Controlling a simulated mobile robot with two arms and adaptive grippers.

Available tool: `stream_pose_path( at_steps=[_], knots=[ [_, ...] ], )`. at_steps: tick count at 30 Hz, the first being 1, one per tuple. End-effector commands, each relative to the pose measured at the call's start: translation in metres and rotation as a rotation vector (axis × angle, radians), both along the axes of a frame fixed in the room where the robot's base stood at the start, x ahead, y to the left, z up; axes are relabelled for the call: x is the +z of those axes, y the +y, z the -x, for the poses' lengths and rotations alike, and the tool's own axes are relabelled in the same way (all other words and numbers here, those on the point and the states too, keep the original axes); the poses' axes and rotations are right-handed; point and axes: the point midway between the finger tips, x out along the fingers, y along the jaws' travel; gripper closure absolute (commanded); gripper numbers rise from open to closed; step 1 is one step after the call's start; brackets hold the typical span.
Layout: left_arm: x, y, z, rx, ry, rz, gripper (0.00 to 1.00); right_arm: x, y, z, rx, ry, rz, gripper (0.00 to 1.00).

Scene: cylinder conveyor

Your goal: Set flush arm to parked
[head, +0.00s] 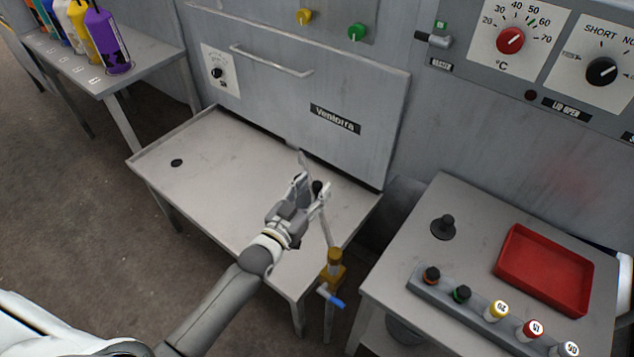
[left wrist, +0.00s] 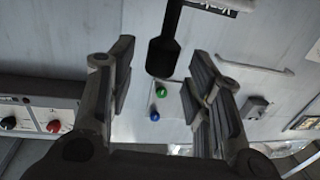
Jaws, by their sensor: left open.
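The flush arm (head: 331,232) is a thin grey pipe rising from a brass fitting (head: 334,258) at the right front corner of the grey table, with a blue-handled valve (head: 337,302) below. Its black grip (head: 318,186) shows near my left gripper (head: 312,189). In the left wrist view the black grip (left wrist: 163,57) lies ahead between the two open fingers (left wrist: 160,85), with space on both sides. My left gripper is open and empty; no contact shows. The gripper partly hides the pipe. My right gripper is not in view.
Behind the table (head: 215,135) stands a metal cabinet with a labelled front panel (head: 300,105) and handle. At right, a side table (head: 400,250) holds a red tray (head: 545,270), a black knob (head: 443,227) and a rack of several capped vials. Bottles (head: 108,42) stand on a bench at upper left.

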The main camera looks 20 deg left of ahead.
Motion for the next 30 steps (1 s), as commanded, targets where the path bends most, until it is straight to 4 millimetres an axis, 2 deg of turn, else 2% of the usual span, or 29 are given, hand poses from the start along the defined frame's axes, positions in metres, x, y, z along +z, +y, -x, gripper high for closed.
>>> stream_pose_path(
  at_steps=[6,17,27,30],
  knots=[
    [0.0,-0.005,-0.018,-0.001,0.0,0.001,0.54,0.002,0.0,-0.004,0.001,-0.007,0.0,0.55],
    [-0.001,-0.006,-0.021,-0.001,0.001,0.001,0.54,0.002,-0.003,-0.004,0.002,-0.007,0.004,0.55],
    [0.0,-0.005,-0.021,0.0,0.001,0.001,0.98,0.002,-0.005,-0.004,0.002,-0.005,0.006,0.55],
    [-0.001,-0.005,-0.021,0.0,0.001,0.001,1.0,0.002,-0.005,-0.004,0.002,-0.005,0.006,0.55]
  ],
)
